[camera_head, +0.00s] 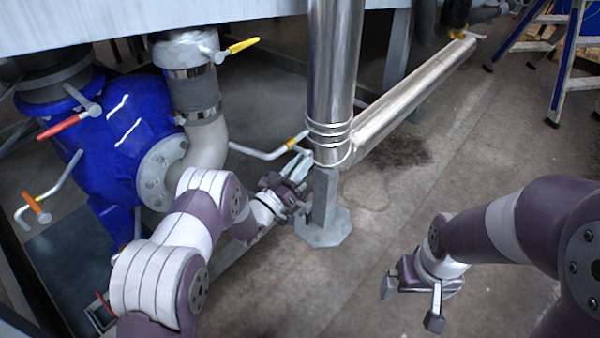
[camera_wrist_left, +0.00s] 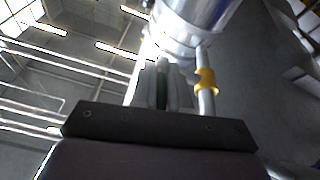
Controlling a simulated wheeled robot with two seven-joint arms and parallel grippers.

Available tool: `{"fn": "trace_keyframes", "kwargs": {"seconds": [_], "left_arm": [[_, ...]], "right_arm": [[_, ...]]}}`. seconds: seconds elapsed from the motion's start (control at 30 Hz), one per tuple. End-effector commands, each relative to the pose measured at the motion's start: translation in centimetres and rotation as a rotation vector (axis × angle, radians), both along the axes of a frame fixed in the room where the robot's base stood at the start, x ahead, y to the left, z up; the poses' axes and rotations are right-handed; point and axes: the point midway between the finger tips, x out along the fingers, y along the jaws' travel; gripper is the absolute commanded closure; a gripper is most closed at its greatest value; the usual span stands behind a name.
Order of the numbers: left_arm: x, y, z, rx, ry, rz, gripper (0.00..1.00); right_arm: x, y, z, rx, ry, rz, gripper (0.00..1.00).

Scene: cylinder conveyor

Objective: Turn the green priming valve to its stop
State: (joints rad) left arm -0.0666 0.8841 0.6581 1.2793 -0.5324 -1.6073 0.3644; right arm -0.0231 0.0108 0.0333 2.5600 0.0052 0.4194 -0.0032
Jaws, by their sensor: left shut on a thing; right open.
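My left gripper (camera_head: 299,167) is beside the base of the vertical steel pipe, low over the floor. In the left wrist view its fingers are shut on a narrow dark green piece (camera_wrist_left: 162,86), which I take to be the handle of the green priming valve. The fingers hide most of it, and I cannot tell its turning angle. In the head view the green handle is hidden by my gripper. My right gripper (camera_head: 412,302) is open and empty above bare floor at the lower right.
The steel pipe (camera_head: 334,70) stands close to my left gripper on a grey pedestal (camera_head: 323,228). A blue pump (camera_head: 120,125) stands left, with red (camera_head: 60,126), yellow (camera_head: 243,46) and orange (camera_head: 37,204) handles nearby. A ladder (camera_head: 566,60) stands at the back right.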

Motion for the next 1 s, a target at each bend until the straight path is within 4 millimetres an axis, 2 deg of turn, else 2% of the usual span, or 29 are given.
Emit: {"fn": "trace_keyframes", "kwargs": {"seconds": [0.03,0.1,0.4,0.63,1.0], "left_arm": [[0.0,-0.1,-1.1,-0.018,-0.025,-0.001,1.0],[0.1,-0.1,-1.2,-0.048,-0.066,0.0,1.0],[0.3,-0.2,-1.3,-0.144,-0.197,-0.001,1.0],[0.4,-0.3,-1.2,-0.176,-0.241,-0.001,1.0],[0.4,-0.3,-1.1,-0.183,-0.248,-0.001,1.0]], "right_arm": [[0.0,0.0,-1.5,0.0,0.0,0.0,0.0],[0.0,0.0,-2.4,0.0,0.0,0.0,0.0],[0.0,0.0,-5.3,0.0,0.0,0.0,0.0],[0.0,0.0,-6.1,0.0,0.0,0.0,0.0],[0.0,0.0,-6.2,0.0,0.0,0.0,0.0]]}}
